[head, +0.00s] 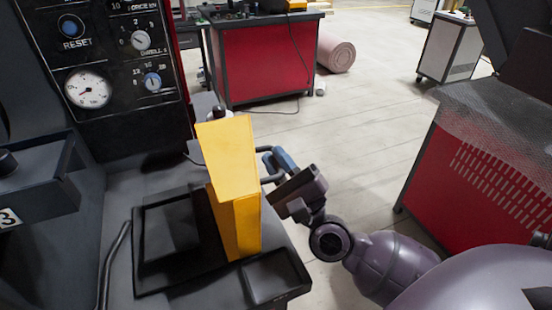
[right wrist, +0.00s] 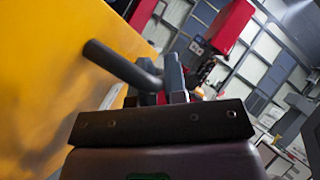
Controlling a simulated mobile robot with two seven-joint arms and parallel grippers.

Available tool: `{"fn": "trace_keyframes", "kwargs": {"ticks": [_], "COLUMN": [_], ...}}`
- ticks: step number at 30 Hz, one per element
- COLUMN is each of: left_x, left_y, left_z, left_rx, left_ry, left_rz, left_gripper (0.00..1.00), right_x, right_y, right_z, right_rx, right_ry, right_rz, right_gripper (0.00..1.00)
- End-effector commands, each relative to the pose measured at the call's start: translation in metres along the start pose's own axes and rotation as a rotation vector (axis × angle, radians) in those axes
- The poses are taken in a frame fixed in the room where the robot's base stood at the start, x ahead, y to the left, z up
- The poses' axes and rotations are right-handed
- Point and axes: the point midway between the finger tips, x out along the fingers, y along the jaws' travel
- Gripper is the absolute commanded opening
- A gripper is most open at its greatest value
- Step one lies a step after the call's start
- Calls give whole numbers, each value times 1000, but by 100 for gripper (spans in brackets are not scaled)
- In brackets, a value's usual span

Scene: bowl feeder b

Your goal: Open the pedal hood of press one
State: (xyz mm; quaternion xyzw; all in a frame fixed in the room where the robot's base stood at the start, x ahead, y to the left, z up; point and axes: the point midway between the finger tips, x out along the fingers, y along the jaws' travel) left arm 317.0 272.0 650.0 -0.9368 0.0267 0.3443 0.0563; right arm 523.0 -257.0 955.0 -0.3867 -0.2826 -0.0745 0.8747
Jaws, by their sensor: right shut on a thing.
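The yellow pedal hood (head: 232,180) stands raised, nearly upright with a slight tilt, above the black tray-like base (head: 165,245) at the press. A dark bar handle (head: 268,179) sticks out of the hood's right side. My right gripper (head: 281,162) is at this handle, to the right of the hood, and is shut on it. In the right wrist view the bar handle (right wrist: 120,62) runs from the yellow face to between the fingers. The exact grip is partly hidden by the gripper body. My left gripper is not in view.
The press panel (head: 115,55) with a gauge, knobs and a reset button rises at the left. A red workbench (head: 262,65) stands behind, and a red cabinet with a mesh guard (head: 490,180) is at the right. Open floor (head: 365,130) lies between them.

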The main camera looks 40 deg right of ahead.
Motion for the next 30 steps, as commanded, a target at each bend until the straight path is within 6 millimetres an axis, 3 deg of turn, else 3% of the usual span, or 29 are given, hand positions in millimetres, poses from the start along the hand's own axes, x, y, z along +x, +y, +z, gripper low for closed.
{"fn": "trace_keyframes", "kwargs": {"ticks": [2,3,5,22,30], "left_x": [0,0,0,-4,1], "left_y": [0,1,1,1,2], "left_z": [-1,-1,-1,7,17], "left_rx": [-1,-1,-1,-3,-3], "left_ry": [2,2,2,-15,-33], "left_rz": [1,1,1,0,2], "left_gripper": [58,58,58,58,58], "right_x": [1,1,1,-3,-40], "right_y": [-2,-2,-2,1,3], "right_z": [0,0,0,-1,-3], "right_rx": [-3,-3,-2,0,-2], "right_ry": [-1,-1,-1,1,6], "right_rz": [-5,-5,-5,3,9], "right_gripper": [0,14,23,23,23]}}
